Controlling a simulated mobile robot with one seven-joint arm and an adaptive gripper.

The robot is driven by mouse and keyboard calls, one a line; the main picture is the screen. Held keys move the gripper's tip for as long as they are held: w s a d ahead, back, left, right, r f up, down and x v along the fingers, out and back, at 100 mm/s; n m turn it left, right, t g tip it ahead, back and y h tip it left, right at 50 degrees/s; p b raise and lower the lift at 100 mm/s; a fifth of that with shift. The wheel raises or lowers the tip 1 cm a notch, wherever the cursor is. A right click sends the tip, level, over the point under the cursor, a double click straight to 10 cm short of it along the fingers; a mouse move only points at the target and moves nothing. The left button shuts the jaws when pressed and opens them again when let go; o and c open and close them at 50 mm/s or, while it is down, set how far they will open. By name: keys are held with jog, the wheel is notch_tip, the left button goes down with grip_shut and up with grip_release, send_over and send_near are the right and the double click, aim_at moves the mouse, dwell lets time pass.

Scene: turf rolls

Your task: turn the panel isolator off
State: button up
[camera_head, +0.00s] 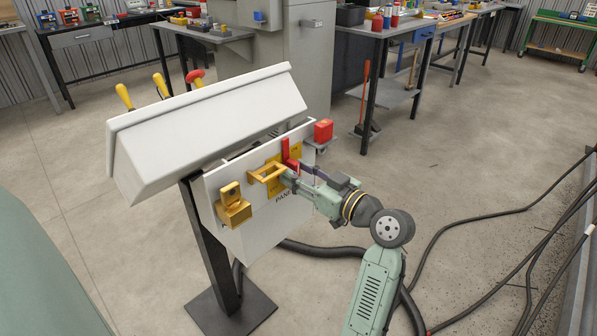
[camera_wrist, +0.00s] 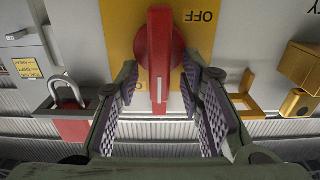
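The panel isolator has a red handle (camera_wrist: 159,62) on a yellow plate (camera_wrist: 118,22). In the wrist view the handle stands upright in the picture, with an upside-down OFF label (camera_wrist: 203,16) to its right. My gripper (camera_wrist: 160,88) is open, with one finger on each side of the handle's lower part. Gaps show between the pads and the handle. In the head view the red handle (camera_head: 288,153) shows on the white panel (camera_head: 262,228), and my gripper (camera_head: 293,176) reaches it from the right, partly hiding the plate.
A yellow hasp (camera_head: 266,173) and a brass padlock (camera_head: 233,207) sit left of the handle. A red padlock (camera_head: 323,130) is at the panel's right. A sloped white hood (camera_head: 205,125) overhangs the panel. Black cables (camera_head: 470,212) lie on the floor at right.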

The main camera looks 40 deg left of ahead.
grip_shut()
jog(key=shift+f+b, duration=0.15)
jog(key=shift+b, duration=0.5)
jog(key=n+b, duration=0.6)
jog(key=b, duration=0.2)
jog(key=s+f+n+b, duration=0.1)
jog(key=n+b, duration=0.4)
jog(key=b, duration=0.3)
jog(key=n+b, duration=0.6)
jog(key=b, duration=0.2)
jog(key=shift+s+f+n, duration=0.3)
jog(key=shift+s, duration=0.05)
jog(key=shift+n, duration=0.3)
jog(key=shift+r, duration=0.1)
